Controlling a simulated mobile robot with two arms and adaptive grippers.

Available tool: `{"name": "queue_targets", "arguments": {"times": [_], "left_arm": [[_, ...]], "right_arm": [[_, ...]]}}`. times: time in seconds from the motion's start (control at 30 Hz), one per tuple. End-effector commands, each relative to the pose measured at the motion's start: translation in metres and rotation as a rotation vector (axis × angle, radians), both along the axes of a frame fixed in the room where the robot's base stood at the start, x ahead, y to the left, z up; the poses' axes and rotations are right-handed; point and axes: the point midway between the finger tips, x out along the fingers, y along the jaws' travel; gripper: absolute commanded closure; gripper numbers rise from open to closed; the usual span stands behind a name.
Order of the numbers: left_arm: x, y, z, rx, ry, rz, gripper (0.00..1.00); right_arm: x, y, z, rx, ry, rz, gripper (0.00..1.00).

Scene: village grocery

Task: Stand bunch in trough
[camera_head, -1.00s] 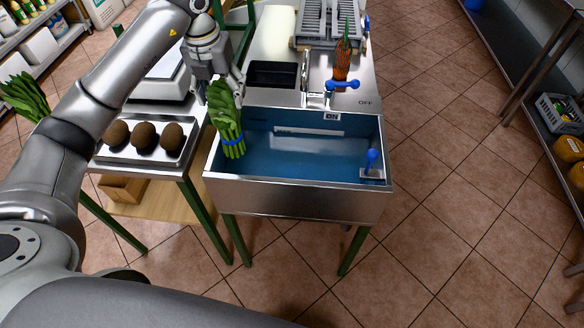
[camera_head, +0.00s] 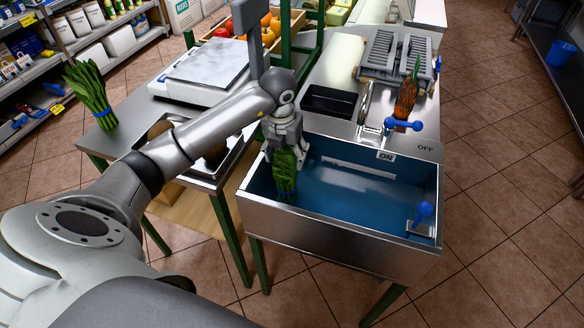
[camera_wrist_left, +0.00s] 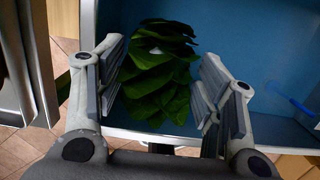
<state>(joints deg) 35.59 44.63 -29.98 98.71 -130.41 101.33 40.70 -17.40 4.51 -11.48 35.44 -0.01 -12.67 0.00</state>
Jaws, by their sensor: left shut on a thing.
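A bunch of green leaves (camera_head: 284,176) with a blue band hangs upright in my left gripper (camera_head: 285,146), inside the left end of the blue-lined metal trough (camera_head: 340,250). In the left wrist view the leaf tops (camera_wrist_left: 158,75) sit between the two fingers of the left gripper (camera_wrist_left: 158,90). Whether the bunch's lower end touches the trough floor is hidden. My right gripper is not in view.
A blue-handled tap (camera_head: 400,124) stands at the trough's back edge, and another blue handle (camera_head: 424,210) is at its right end. The trough's middle is clear.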

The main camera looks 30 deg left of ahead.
Motion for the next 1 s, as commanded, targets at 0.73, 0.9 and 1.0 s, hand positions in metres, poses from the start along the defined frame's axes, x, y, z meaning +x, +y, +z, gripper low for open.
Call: {"name": "queue_targets", "arguments": {"times": [0.73,0.9,1.0], "left_arm": [[0.0,0.0,-0.044,0.0,-0.002,0.0,0.37],[0.0,0.0,-0.043,0.0,-0.002,0.0,0.16],[0.0,0.0,-0.043,0.0,-0.001,0.0,0.16]], "right_arm": [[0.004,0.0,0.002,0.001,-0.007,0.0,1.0],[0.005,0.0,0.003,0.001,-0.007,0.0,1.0],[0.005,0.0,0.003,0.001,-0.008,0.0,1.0]]}}
